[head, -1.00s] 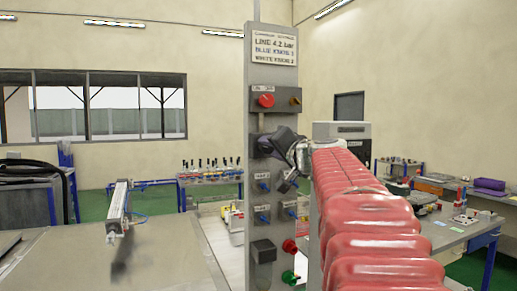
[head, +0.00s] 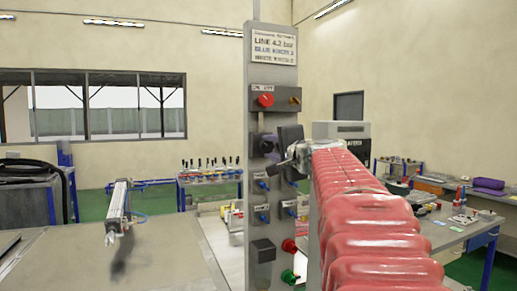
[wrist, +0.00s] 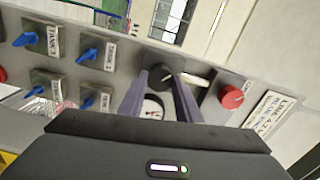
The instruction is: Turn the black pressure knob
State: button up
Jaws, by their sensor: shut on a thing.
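The black pressure knob (wrist: 160,76) sits on the grey panel in the wrist view, between the tips of my gripper's two purple-grey fingers. My gripper (wrist: 161,80) is shut on it. A round white gauge (wrist: 153,107) shows between the fingers, nearer the wrist. In the head view, my gripper's dark body (head: 290,139) is at the right side of the panel post (head: 258,215), below the red knob. The gripper partly covers this part of the panel there, and the grip itself cannot be made out.
A red knob (wrist: 232,96) is beside the fingers in the wrist view. Several blue valve handles (wrist: 90,54) are on the other side. A white sign (head: 274,49) tops the panel. A pneumatic cylinder (head: 117,208) stands over the grey table (head: 165,265) at left.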

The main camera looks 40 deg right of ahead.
jog(key=shift+d+f, duration=0.15)
jog(key=shift+f, duration=0.05)
jog(key=o, duration=1.1)
jog(key=shift+r, duration=0.1)
jog(key=shift+c, duration=0.2)
jog(key=shift+s, duration=0.1)
jog(key=v, duration=1.3)
jog(key=shift+s+a, duration=0.2)
jog(key=shift+s, duration=0.1)
